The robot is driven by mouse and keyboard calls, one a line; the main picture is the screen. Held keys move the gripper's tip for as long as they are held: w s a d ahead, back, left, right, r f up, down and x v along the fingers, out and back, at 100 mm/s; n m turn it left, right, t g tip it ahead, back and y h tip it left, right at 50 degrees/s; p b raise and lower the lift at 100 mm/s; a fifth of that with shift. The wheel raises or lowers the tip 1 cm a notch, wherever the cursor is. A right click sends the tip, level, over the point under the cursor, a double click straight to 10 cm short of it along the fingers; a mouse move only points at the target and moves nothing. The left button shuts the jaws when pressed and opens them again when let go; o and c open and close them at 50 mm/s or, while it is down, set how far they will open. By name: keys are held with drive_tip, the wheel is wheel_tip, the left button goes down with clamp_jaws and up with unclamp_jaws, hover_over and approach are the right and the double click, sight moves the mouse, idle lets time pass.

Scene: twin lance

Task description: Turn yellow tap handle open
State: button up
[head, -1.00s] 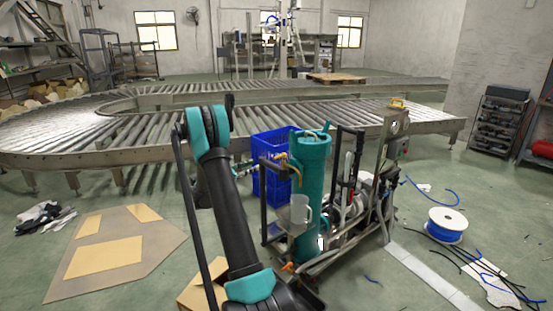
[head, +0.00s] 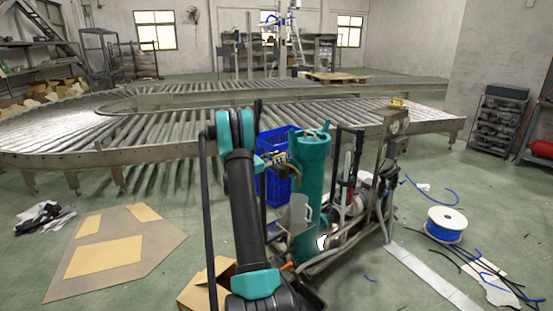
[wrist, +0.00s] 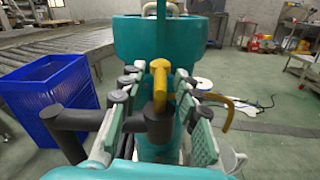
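The yellow tap handle (wrist: 159,80) stands upright on a dark fitting in front of the teal cylinder (wrist: 155,42). A yellow curved spout (wrist: 230,112) shows to its right in the wrist view. My gripper (wrist: 156,92) is open, with one pale green finger on each side of the handle and visible gaps beside it. In the head view my gripper (head: 272,160) is at the left side of the teal cylinder (head: 312,165), by the yellow tap (head: 292,172), partly hidden by my arm. A pale mug (head: 299,212) is below the spout.
A blue crate (head: 272,188) stands behind and left of the cylinder; it also shows in the wrist view (wrist: 45,95). A dark pipe runs left of the handle. Pump frame and pipes (head: 345,215) stand right. A cardboard box (head: 205,285) lies on the floor.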

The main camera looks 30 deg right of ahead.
clamp_jaws()
drive_tip(key=shift+s, duration=0.15)
idle(0.4)
drive_tip(key=shift+s+d+n+t+y, duration=0.65)
drive_tip(key=shift+d+n+t+y, duration=0.2)
drive_tip(key=shift+n+t+y, duration=2.1)
drive_tip(key=shift+s+d+n+t+y, duration=0.75)
drive_tip(key=shift+n+t+y, duration=1.75)
drive_tip(key=shift+n+y, duration=0.75)
drive_tip(key=shift+s+d+n+t+y, duration=0.55)
drive_tip(key=shift+d+n+t+y, duration=0.35)
drive_tip(key=shift+n+t+y, duration=2.2)
drive_tip(key=shift+g+y, duration=0.35)
drive_tip(key=shift+y, duration=0.15)
unclamp_jaws()
